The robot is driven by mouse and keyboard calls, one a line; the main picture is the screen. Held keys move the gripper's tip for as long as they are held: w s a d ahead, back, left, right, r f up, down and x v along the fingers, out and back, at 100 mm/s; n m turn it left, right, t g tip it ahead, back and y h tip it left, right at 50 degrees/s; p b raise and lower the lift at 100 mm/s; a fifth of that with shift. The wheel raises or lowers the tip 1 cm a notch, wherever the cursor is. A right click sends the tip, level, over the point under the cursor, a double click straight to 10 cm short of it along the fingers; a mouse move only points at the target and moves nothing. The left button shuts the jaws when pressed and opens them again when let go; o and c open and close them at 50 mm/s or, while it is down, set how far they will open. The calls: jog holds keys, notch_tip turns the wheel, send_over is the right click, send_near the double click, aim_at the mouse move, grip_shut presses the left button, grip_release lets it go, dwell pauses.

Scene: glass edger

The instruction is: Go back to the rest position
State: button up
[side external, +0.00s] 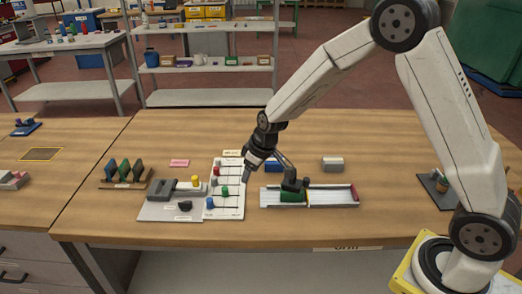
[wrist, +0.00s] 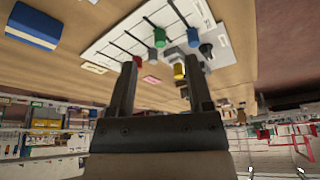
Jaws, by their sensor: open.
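My gripper (side external: 266,168) is open over the middle of the workbench, near the right edge of the white slotted board (side external: 226,211). In the wrist view, the gripper (wrist: 160,62) has its two dark fingers apart with nothing held between them. The board carries small coloured knobs, among them a green one (side external: 224,191) and a blue one (side external: 210,203). In the side view, a white rail (side external: 333,197) with a green block (side external: 292,196) lies right of the board. A dark part stands on that block, close to the gripper; whether they touch is unclear.
A grey plate (side external: 158,211) with a yellow-topped piece adjoins the board. A rack of dark and green pieces (side external: 124,172) stands at left. A blue block (wrist: 32,25) and a grey block (side external: 333,164) lie behind the rail. The bench's front strip is clear.

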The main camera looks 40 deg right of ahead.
jog(key=s+d+r+m, duration=0.1)
jog(key=s+r, duration=0.1)
jog(key=s, duration=0.8)
jog(key=s+d+r+m+g+h, duration=0.1)
jog(key=s+m, duration=0.1)
jog(key=s, duration=0.9)
jog(key=shift+d+r, duration=0.15)
jog(key=shift+r, duration=0.25)
dwell(0.6)
